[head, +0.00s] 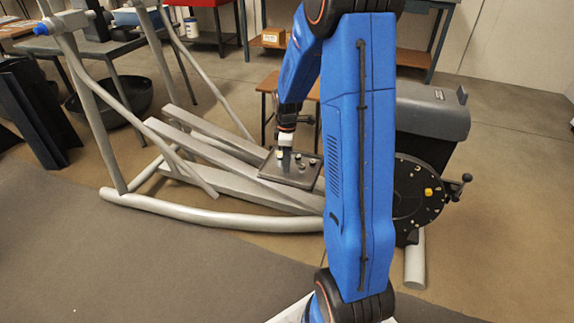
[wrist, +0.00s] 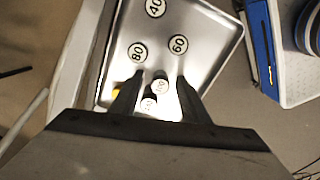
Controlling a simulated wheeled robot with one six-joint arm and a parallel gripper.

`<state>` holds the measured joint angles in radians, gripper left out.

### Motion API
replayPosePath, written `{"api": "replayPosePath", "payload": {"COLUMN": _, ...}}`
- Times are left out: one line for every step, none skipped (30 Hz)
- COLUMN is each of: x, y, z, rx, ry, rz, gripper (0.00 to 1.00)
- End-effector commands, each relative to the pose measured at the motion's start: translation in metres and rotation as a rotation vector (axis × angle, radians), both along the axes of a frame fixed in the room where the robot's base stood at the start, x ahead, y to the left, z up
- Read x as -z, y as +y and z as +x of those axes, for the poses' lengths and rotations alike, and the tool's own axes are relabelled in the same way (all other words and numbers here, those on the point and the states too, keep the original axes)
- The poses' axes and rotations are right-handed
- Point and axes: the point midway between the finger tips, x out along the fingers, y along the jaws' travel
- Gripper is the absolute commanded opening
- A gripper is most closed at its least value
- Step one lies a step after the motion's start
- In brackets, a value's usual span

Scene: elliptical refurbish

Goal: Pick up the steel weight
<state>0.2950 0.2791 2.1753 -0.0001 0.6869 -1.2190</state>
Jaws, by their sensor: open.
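I cannot tell which piece is the steel weight. My gripper (wrist: 159,78) is open over the tray, with nothing seen clamped; it also shows in the head view (head: 285,162). A yellow bit (wrist: 116,91) is partly hidden by the left finger.
The tray sits on the grey frame of an elliptical machine (head: 180,212). A dark flywheel with a crank (head: 420,190) stands to the right, partly behind my arm. A small wooden stool (head: 270,85) is behind. Workbenches line the back.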

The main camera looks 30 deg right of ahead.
Motion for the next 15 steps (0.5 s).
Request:
{"api": "replayPosePath", "payload": {"x": 0.0, "y": 0.0, "z": 0.0, "rx": 0.0, "ry": 0.0, "rz": 0.0, "gripper": 0.42}}
{"api": "replayPosePath", "payload": {"x": -0.0001, "y": 0.0, "z": 0.0, "rx": 0.0, "ry": 0.0, "rz": 0.0, "gripper": 0.42}}
{"api": "replayPosePath", "payload": {"x": -0.0002, "y": 0.0, "z": 0.0, "rx": 0.0, "ry": 0.0, "rz": 0.0, "gripper": 0.42}}
{"api": "replayPosePath", "payload": {"x": -0.0002, "y": 0.0, "z": 0.0, "rx": 0.0, "ry": 0.0, "rz": 0.0, "gripper": 0.42}}
{"api": "replayPosePath", "payload": {"x": -0.0003, "y": 0.0, "z": 0.0, "rx": 0.0, "ry": 0.0, "rz": 0.0, "gripper": 0.4}}
{"api": "replayPosePath", "payload": {"x": -0.0003, "y": 0.0, "z": 0.0, "rx": 0.0, "ry": 0.0, "rz": 0.0, "gripper": 0.3}}
{"api": "replayPosePath", "payload": {"x": -0.0003, "y": 0.0, "z": -0.0001, "rx": 0.0, "ry": 0.0, "rz": 0.0, "gripper": 0.23}}
{"api": "replayPosePath", "payload": {"x": -0.0004, "y": 0.0, "z": 0.0, "rx": 0.0, "ry": 0.0, "rz": 0.0, "gripper": 0.16}}
{"api": "replayPosePath", "payload": {"x": -0.0004, "y": 0.0, "z": -0.0001, "rx": 0.0, "ry": 0.0, "rz": 0.0, "gripper": 0.06}}
{"api": "replayPosePath", "payload": {"x": -0.0004, "y": 0.0, "z": -0.0001, "rx": 0.0, "ry": 0.0, "rz": 0.0, "gripper": 0.0}}
{"api": "replayPosePath", "payload": {"x": -0.0004, "y": -0.0001, "z": -0.0001, "rx": 0.0, "ry": 0.0, "rz": 0.0, "gripper": 0.0}}
{"api": "replayPosePath", "payload": {"x": -0.0005, "y": 0.0, "z": 0.0, "rx": 0.0, "ry": 0.0, "rz": 0.0, "gripper": 0.0}}
{"api": "replayPosePath", "payload": {"x": -0.0005, "y": 0.0, "z": 0.0, "rx": 0.0, "ry": 0.0, "rz": 0.0, "gripper": 0.0}}
{"api": "replayPosePath", "payload": {"x": -0.0005, "y": 0.0, "z": 0.0, "rx": 0.0, "ry": 0.0, "rz": 0.0, "gripper": 0.0}}
{"api": "replayPosePath", "payload": {"x": -0.0006, "y": 0.0, "z": 0.0, "rx": 0.0, "ry": 0.0, "rz": 0.0, "gripper": 0.0}}
